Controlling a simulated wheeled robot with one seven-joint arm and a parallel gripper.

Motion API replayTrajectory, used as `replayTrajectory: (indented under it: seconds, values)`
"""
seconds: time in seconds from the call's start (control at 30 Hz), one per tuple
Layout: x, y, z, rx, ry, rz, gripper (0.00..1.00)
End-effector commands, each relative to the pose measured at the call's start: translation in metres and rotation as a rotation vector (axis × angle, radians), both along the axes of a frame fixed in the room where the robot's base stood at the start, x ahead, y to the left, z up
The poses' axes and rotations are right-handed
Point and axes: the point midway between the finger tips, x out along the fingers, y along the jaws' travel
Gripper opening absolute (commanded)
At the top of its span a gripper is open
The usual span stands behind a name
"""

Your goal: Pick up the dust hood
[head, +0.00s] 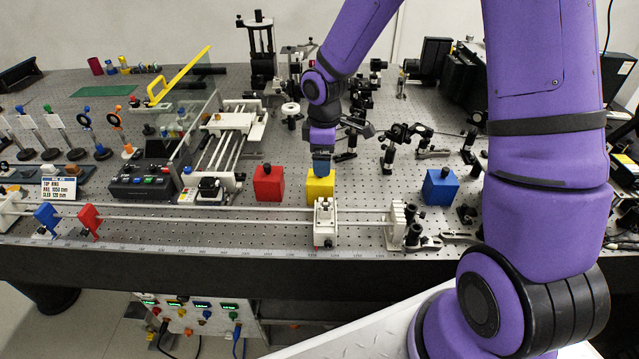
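Three box-shaped hoods stand in a row on the perforated bench: a red one (268,184), a yellow one (320,187) and a blue one (440,187). The red and blue ones show a black knob on top. Which one the task calls the dust hood cannot be told from the picture. My gripper (321,168) points down right over the top of the yellow hood. It hides that hood's top middle and any knob there. Whether the fingers are open, or touch the hood, is too small to tell.
A white carriage (325,222) on a long rail stands just in front of the yellow hood. Black optic mounts (397,135) crowd behind and to the right. A white slide stage (232,125) and a tilted yellow-framed panel (180,76) are at left.

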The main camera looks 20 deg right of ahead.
Motion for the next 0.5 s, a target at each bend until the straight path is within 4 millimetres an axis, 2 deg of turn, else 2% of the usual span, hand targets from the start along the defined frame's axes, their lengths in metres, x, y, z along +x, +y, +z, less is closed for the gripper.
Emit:
replayTrajectory:
  seconds: [0.27,0.5]
  values:
    - [-0.002,0.001,-0.020,0.000,0.001,0.001,0.96]
    - [-0.007,0.005,-0.053,-0.001,0.003,0.000,0.96]
